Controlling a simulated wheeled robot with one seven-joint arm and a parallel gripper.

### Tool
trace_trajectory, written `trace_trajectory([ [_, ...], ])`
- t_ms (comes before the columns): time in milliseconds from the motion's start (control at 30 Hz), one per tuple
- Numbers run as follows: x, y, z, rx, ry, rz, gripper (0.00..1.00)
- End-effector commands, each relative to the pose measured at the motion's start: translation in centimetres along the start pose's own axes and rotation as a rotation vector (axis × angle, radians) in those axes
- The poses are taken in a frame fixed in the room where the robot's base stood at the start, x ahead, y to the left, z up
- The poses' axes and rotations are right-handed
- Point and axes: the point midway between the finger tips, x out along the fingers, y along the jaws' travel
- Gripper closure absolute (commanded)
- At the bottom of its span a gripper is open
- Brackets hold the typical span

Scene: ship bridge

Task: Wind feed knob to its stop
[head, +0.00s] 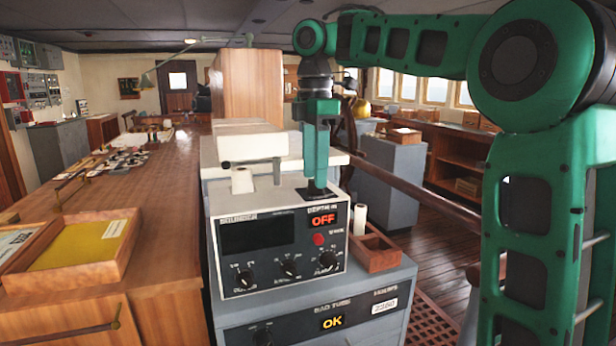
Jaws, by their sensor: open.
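A grey instrument (280,240) with a dark screen stands on a grey cabinet. Its front has three black knobs: left (244,279), middle (291,267) and right (327,261). Their labels are too small to read, so I cannot tell which, if any, is the feed knob. A red display (323,220) reads OFF above a red button (319,239). My gripper (317,190) points straight down at the right of the instrument's top, open. A dark piece shows at its fingertips; whether this is a knob or part of the gripper is unclear.
A white roll (242,181) stands on the instrument's top, below a raised cream lid (255,147). A wooden tray (374,252) and another white roll (360,219) are at the right. A wooden counter (160,235) fills the left.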

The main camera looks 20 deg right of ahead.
Motion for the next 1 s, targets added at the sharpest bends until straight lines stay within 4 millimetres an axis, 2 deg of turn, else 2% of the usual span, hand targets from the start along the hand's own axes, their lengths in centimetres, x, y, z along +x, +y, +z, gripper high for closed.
trace_trajectory([
  [300,1.1,-0.1,-0.1,-0.003,0.002,0.0,0.55],
  [767,1.4,-0.2,0.0,0.0,0.004,0.0,0.55],
  [833,1.4,-0.2,0.0,0.0,0.004,0.0,0.67],
  [933,1.4,-0.1,0.0,0.0,0.004,0.0,0.91],
  [967,1.3,-0.1,0.1,0.0,0.004,0.0,0.96],
  [1000,1.3,-0.1,0.1,0.0,0.004,0.001,0.96],
])
